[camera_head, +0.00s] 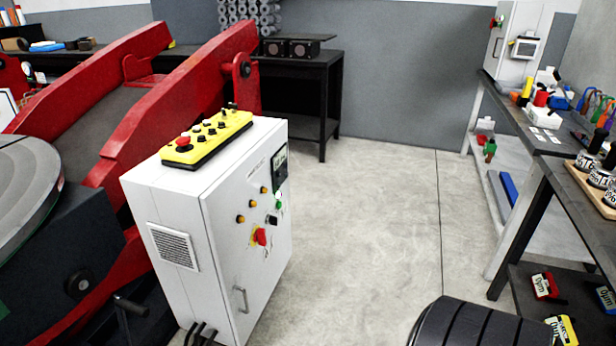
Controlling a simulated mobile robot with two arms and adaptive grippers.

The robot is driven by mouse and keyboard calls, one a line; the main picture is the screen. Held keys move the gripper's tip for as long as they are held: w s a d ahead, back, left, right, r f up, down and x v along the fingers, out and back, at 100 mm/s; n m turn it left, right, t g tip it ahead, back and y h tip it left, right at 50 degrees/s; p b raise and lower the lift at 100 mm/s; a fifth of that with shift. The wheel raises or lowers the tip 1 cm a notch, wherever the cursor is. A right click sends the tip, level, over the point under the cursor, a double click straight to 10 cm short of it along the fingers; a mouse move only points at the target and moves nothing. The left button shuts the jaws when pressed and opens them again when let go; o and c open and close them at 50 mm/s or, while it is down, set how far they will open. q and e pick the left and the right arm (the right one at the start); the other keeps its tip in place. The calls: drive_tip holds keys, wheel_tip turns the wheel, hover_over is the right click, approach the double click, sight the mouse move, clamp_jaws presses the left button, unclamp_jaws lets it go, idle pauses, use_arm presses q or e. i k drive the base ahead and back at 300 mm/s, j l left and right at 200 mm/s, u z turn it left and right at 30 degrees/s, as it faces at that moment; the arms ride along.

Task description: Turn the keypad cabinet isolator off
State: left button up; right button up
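A white cabinet (524,47) stands at the back right, cut off by the top edge. A small white box with a dark panel (524,47), possibly a keypad, is on its front. A small red part (498,21) is at its left edge, too small to read its position. A nearer white control cabinet (165,210) stands at centre left. Its door has a red rotary handle on a yellow plate (260,236), several orange buttons, a green button (279,203) and a dark display (280,166). Neither gripper is in view.
A yellow button pendant (215,138) lies on the nearer cabinet. The red positioner frame (130,130) and round table (22,175) fill the left. Dark workbenches (535,140) with tools line the right.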

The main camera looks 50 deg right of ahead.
sight(260, 236)
drive_tip(key=z, duration=1.3)
drive_tip(key=i+l+u, duration=0.1)
drive_tip(key=i+l, duration=0.15)
drive_tip(key=l, duration=0.1)
